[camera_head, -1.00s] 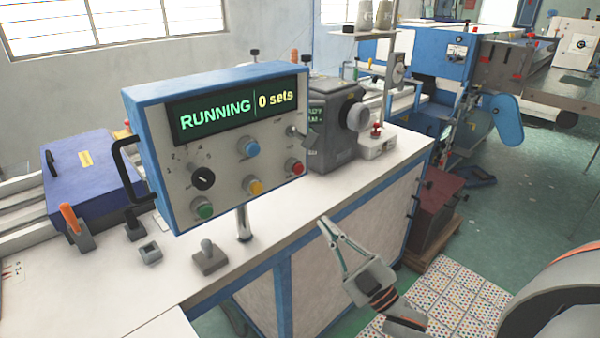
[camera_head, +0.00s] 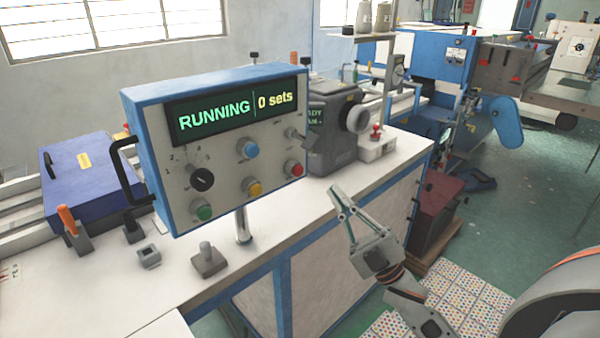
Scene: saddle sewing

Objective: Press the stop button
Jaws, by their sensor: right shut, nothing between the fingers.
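A control box (camera_head: 222,148) with a blue frame stands on a post over the white bench. Its display (camera_head: 235,108) reads "RUNNING" and "0 sets". On its face are a red button (camera_head: 293,169) at the lower right, a yellow button (camera_head: 254,188), a green button (camera_head: 204,213), a blue button (camera_head: 248,148) and a black rotary knob (camera_head: 202,180). The labels are too small to read. My right gripper (camera_head: 334,190) is shut and empty, to the right of and slightly below the red button, apart from it. My left gripper is not in view.
The white bench (camera_head: 290,230) runs under the box. A grey machine (camera_head: 335,125) stands behind it at right. A grey joystick (camera_head: 207,260) and a blue case (camera_head: 90,175) are at left. A dark red box (camera_head: 435,205) stands on the floor at right.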

